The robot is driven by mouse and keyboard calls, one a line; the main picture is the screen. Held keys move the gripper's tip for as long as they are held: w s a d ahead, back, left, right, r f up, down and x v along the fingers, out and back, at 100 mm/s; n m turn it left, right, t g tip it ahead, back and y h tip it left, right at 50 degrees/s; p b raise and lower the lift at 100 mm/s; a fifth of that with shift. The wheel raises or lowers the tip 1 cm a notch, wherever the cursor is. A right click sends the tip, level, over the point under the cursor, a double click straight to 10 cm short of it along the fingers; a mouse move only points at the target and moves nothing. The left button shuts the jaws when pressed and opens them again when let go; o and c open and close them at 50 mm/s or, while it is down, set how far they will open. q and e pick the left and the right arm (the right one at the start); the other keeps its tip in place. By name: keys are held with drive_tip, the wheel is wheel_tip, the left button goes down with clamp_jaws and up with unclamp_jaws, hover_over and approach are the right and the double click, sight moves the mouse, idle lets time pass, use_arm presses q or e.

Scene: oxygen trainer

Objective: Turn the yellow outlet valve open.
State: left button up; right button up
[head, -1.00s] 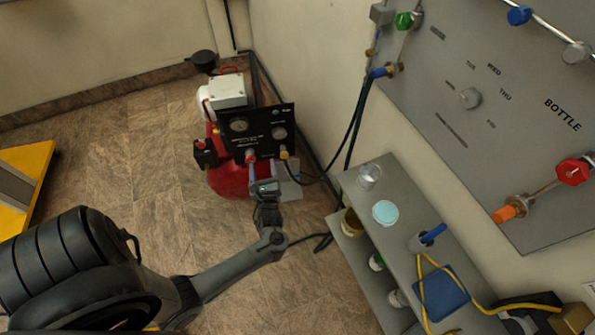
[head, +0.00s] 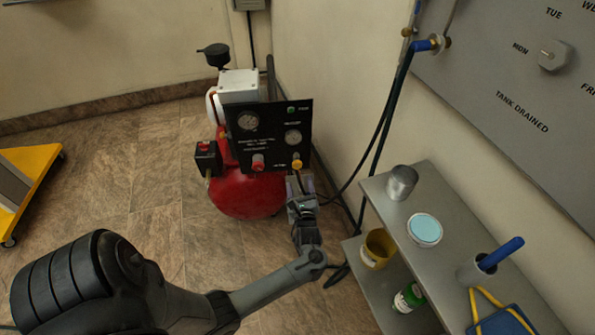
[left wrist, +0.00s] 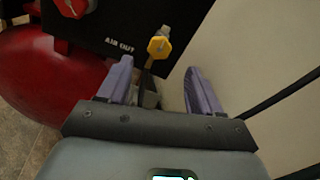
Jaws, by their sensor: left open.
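The yellow outlet valve (head: 297,164) is a small knob at the lower right of the black control panel (head: 262,131) on the red compressor. In the left wrist view the yellow valve (left wrist: 158,46) sits by the "AIR OUT" label, ahead of and between my fingertips. My left gripper (head: 300,182) is open and empty, just below the valve. In the left wrist view its two purple fingers (left wrist: 158,75) are spread apart, with a visible gap to the knob. My right gripper is in neither view.
A red knob (head: 258,162) sits left of the yellow one. The red tank (head: 245,195) is below the panel. A dark hose (head: 345,180) runs close on the right by the wall. A grey shelf (head: 440,190) with cups stands at the right.

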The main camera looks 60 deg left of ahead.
sight(297, 165)
use_arm(q)
drive_tip(key=b+x, duration=0.3)
drive_tip(key=x, duration=0.4)
drive_tip(key=shift+w+a+f+b, duration=0.1)
drive_tip(key=shift+w+a+b, duration=0.1)
drive_tip(key=shift+a+b, duration=0.1)
drive_tip(key=shift+w+a, duration=0.2)
drive_tip(key=shift+a, duration=0.25)
drive_tip(key=shift+c, duration=0.2)
drive_tip(key=c, duration=1)
